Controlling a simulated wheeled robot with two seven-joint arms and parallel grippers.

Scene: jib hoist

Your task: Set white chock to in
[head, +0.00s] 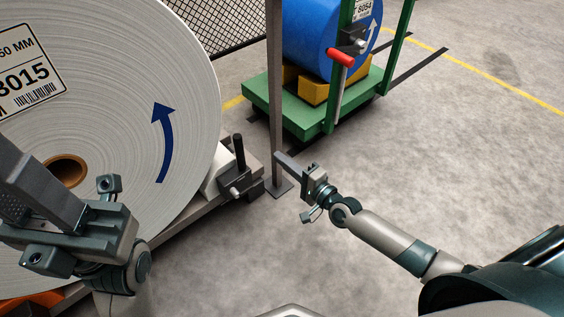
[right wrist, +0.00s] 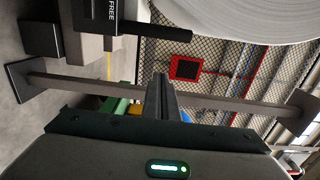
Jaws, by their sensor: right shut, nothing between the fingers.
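The white chock (head: 216,172) is a pale wedge against the lower right side of the big white roll (head: 190,90). Next to it, a black handle (head: 239,152) stands upright on a grey bracket (head: 236,183). In the right wrist view the black handle (right wrist: 158,33) lies beside a dark plate marked FREE (right wrist: 112,14). My right gripper (head: 279,157) is shut and empty, to the right of the handle and apart from it. Its closed fingers (right wrist: 162,92) show in the wrist view. My left gripper (head: 30,180) is in front of the roll; its finger gap is unclear.
A grey post (head: 276,80) stands on a floor plate close to my right fingertips. Behind it, a green cart (head: 290,108) carries a blue roll (head: 315,40) on yellow blocks and has a red-handled lever (head: 341,70). The floor to the right is clear.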

